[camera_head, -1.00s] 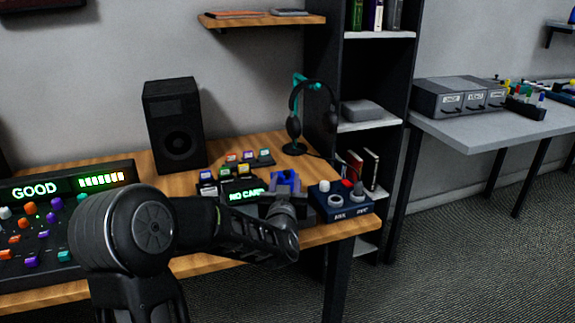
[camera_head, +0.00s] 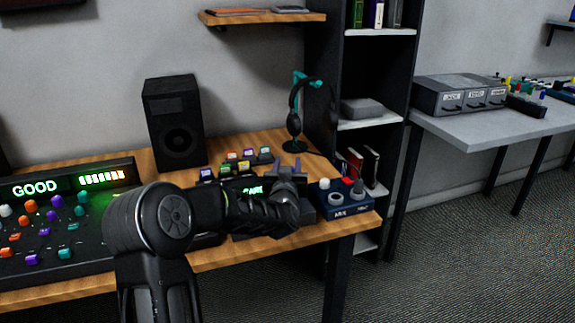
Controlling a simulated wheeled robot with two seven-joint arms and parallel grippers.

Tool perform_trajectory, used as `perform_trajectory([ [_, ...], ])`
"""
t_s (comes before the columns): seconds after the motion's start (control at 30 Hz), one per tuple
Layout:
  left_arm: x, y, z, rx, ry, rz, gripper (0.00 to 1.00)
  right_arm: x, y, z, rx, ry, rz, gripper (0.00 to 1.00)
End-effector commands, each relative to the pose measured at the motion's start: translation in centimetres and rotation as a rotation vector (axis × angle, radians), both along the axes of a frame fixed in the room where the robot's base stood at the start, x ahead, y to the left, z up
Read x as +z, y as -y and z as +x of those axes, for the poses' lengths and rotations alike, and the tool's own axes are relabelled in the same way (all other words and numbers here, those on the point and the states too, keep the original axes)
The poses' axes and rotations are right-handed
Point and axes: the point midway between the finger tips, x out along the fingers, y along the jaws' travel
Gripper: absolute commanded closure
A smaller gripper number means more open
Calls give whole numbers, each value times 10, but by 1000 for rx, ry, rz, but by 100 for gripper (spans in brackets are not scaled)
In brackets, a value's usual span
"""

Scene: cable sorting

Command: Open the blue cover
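My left arm reaches in from the left over the wooden desk, and my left gripper (camera_head: 288,174) is at the dark device with the green-lit display (camera_head: 252,190). My wrist hides most of the gripper and the part of the device under it. Two small blue-purple tips stick up just past the wrist, spread apart. I cannot tell whether they are fingers or parts of the blue cover. No clear blue cover shows. Whether the gripper touches anything is hidden. My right gripper is not in view.
A dark blue box with knobs (camera_head: 345,198) stands close to the right of the gripper. Several small cartridges (camera_head: 250,157) stand behind it. A black speaker (camera_head: 173,124), a headphone stand (camera_head: 296,120) and a lit panel (camera_head: 62,215) are also on the desk (camera_head: 220,258).

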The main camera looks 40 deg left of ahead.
Motion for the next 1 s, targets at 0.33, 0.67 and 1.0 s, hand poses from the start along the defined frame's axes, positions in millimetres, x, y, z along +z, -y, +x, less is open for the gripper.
perform_trajectory([
  [0.33, 0, 0, 0, 0, 0, 0, 80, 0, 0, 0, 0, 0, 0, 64],
  [0.67, 0, 1, 0, -1, 0, 0, 100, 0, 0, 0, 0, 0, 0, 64],
  [1.0, 0, 1, 0, -1, 0, 0, 100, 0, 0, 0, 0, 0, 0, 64],
])
